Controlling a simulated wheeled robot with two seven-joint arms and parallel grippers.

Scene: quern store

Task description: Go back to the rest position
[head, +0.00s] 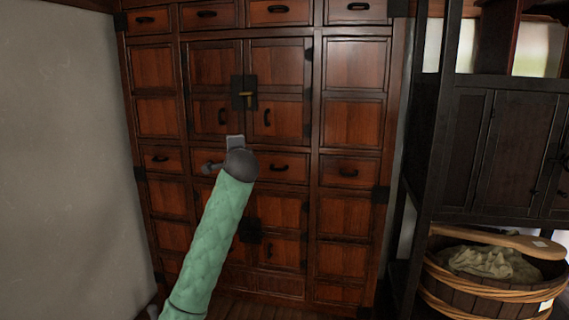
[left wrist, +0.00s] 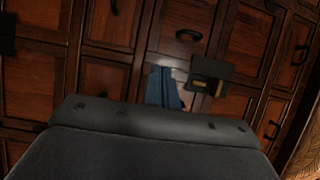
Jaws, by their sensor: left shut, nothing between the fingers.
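My left arm in its green quilted sleeve reaches up from the lower left in the head view. My left gripper (head: 235,141) is at its end, in front of the tall wooden cabinet (head: 352,120), below the dark lock plate (head: 238,102) with its brass bolt (head: 246,94). In the left wrist view the blue-grey fingers of my left gripper (left wrist: 163,88) are shut and empty. The lock plate (left wrist: 207,68) and brass bolt (left wrist: 199,83) show beside them there. The gripper looks apart from the bolt. My right gripper is not in view.
The cabinet has several doors and drawers, all looking closed. A plain wall (head: 60,150) stands at the left. At the right a dark shelf frame (head: 432,150) holds a wooden tub (head: 490,292) with cloth (head: 490,262) in it. Little floor shows.

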